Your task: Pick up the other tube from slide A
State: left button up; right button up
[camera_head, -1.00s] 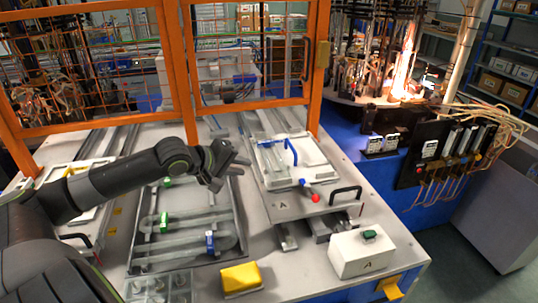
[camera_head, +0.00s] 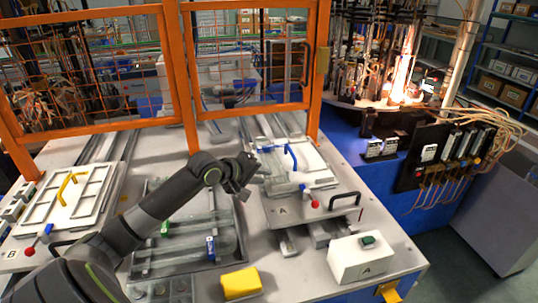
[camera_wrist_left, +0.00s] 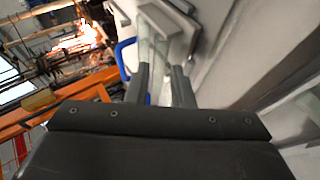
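Slide A (camera_head: 280,212) lies at the middle right of the table, marked with an "A". It carries a pale fixture plate (camera_head: 318,168) with a blue handle (camera_head: 291,156). A clear glass tube seems to lie along the plate's left side; it shows faintly in the left wrist view (camera_wrist_left: 152,42), beyond the fingers. My left gripper (camera_head: 254,172) is at the left edge of slide A's plate. In the left wrist view its two fingers (camera_wrist_left: 160,82) stand apart with a gap between them. Whether the tube reaches between them is unclear. My right gripper is not in view.
A dark tray (camera_head: 218,252) with clear tubes lies left of slide A, partly under my left arm. Slide B (camera_head: 38,262), with a yellow handle (camera_head: 70,188), is at the far left. A yellow block (camera_head: 241,282) and white box (camera_head: 362,258) stand in front. Orange fencing (camera_head: 180,75) rises behind.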

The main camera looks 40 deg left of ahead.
pick_arm(q)
jog(key=shift+x, duration=1)
jog(key=shift+c, duration=0.5)
grip_shut()
